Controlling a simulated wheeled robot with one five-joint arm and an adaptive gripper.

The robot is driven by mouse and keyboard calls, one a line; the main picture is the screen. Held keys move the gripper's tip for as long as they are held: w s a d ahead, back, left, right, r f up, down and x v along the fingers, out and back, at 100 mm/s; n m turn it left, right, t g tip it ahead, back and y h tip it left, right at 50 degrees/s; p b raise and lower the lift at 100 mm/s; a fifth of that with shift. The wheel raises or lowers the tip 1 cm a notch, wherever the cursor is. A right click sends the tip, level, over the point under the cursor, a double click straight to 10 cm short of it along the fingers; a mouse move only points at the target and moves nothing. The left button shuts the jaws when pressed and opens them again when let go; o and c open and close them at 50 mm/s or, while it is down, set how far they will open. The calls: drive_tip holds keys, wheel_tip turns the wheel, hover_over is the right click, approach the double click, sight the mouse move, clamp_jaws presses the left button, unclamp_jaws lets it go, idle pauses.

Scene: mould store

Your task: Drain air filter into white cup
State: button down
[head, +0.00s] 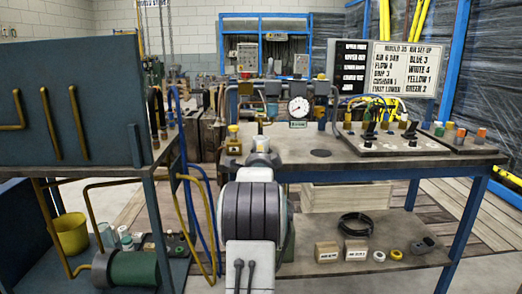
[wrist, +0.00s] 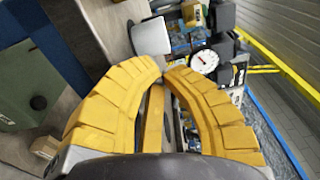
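My gripper (wrist: 163,69) has two curved yellow fingers whose tips meet, with nothing visible held between the tips. In the head view my arm hides most of it, in front of the bench. A pale, squarish object (wrist: 150,37) lies just beyond the fingertips in the wrist view; I cannot tell whether it is the white cup. An air-line assembly with grey units (head: 271,88) and a round white gauge (head: 299,109) stands at the back of the bench; the gauge also shows in the wrist view (wrist: 204,62). I cannot tell which unit is the air filter.
The bench top (head: 350,172) is mostly clear in front. A control panel (head: 392,146) with black levers stands right, below a sign board (head: 400,68). Boxes and a black coil (head: 356,224) lie on the lower shelf. A blue-grey mould cart (head: 75,110) stands left, with hoses beside it.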

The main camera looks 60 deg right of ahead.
sight(261, 143)
drive_tip(key=shift+b+x, duration=1.65)
drive_tip(key=shift+x, duration=2.5)
drive_tip(key=shift+w, duration=0.1)
drive_tip(key=shift+w+d+p, duration=0.1)
drive_tip(key=shift+d+p, duration=0.15)
drive_tip(key=shift+p, duration=0.05)
drive_tip(key=shift+w+d+f, duration=0.15)
drive_tip(key=shift+w+d, duration=0.2)
drive_tip(key=shift+d, duration=0.25)
drive_tip(key=shift+s+a, duration=0.1)
drive_tip(key=shift+a, duration=0.1)
